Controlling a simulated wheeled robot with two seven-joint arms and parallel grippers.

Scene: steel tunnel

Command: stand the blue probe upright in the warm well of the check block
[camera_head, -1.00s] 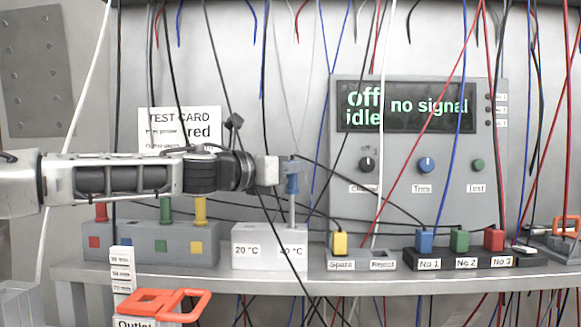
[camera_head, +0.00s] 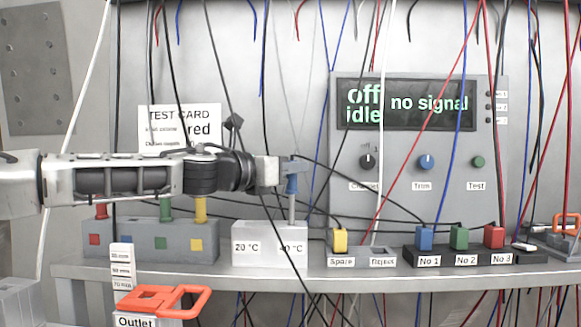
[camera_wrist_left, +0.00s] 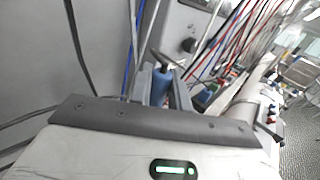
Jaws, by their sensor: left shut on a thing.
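My left gripper (camera_head: 286,175) is shut on the blue probe (camera_head: 292,184) at its blue handle. The probe is upright, its thin metal stem pointing down at the right half of the white check block (camera_head: 270,232). That half carries a partly covered label that looks like 40 °C; the left half reads 20 °C. The stem's lower end meets the block's top in the picture; how deep it sits I cannot tell. The blue handle (camera_wrist_left: 161,86) also shows between the fingers in the left wrist view. My right gripper is not in view.
A grey rack (camera_head: 140,243) with red, green and yellow probes stands left of the block. Right of it are a yellow plug (camera_head: 340,240) and several more plugs. The meter (camera_head: 418,150) reads off, idle, no signal. Cables hang in front. An orange-handled part (camera_head: 162,302) is at the front.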

